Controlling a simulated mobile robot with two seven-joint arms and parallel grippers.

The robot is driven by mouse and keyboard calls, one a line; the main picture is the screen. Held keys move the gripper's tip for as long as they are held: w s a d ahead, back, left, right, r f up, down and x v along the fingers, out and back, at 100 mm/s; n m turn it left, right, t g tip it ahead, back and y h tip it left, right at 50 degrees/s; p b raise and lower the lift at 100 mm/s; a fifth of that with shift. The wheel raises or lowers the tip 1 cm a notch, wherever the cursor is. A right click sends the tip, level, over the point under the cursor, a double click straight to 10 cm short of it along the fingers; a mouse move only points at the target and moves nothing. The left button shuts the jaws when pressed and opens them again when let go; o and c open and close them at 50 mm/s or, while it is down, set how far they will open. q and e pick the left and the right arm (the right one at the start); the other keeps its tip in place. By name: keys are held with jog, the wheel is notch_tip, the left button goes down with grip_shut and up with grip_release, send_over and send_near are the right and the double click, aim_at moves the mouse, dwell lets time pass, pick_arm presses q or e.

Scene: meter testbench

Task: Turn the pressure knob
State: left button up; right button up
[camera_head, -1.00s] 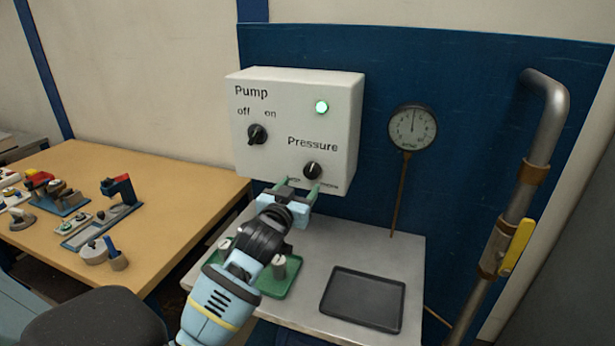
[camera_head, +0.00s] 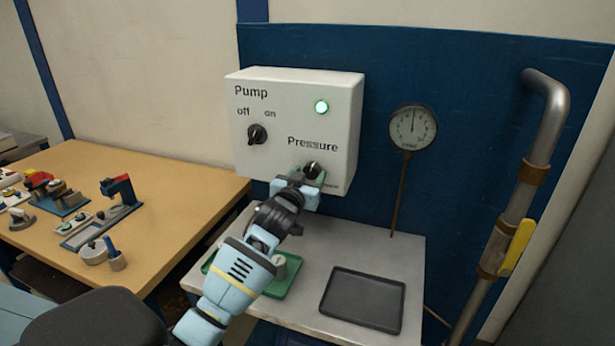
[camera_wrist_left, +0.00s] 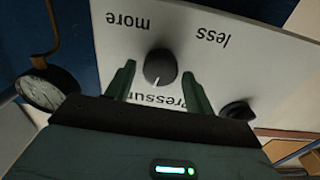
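The black pressure knob (camera_head: 312,170) sits low on the right of the white control box (camera_head: 345,110), under the word "Pressure". My left gripper (camera_head: 309,177) is at the box, right at the knob. In the left wrist view the knob (camera_wrist_left: 160,67) shows between the two green fingers of my left gripper (camera_wrist_left: 158,85), upside down with its white mark. The fingers are apart, one on each side, with a gap to the knob. The gauge (camera_head: 413,128) stands right of the box; it also shows in the left wrist view (camera_wrist_left: 45,88). My right gripper is not in view.
The pump knob (camera_head: 257,134) is on the same box, left of the pressure knob, and a green lamp (camera_head: 321,107) is lit. A green tray (camera_head: 285,288) and a black tray (camera_head: 362,299) lie on the bench below. A pipe with a yellow lever (camera_head: 517,247) stands right.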

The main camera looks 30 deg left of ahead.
pick_arm(q)
jog(key=c, duration=0.8)
jog(key=shift+o, duration=0.2)
jog(key=shift+r+m+p, duration=0.2)
jog(key=shift+m+p, duration=0.1)
jog(key=shift+m, duration=0.5)
jog(key=shift+f, duration=0.2)
jog(key=o, duration=1)
jog(key=shift+s, duration=0.1)
jog(key=shift+v, duration=3.8)
jog(key=shift+d, duration=0.1)
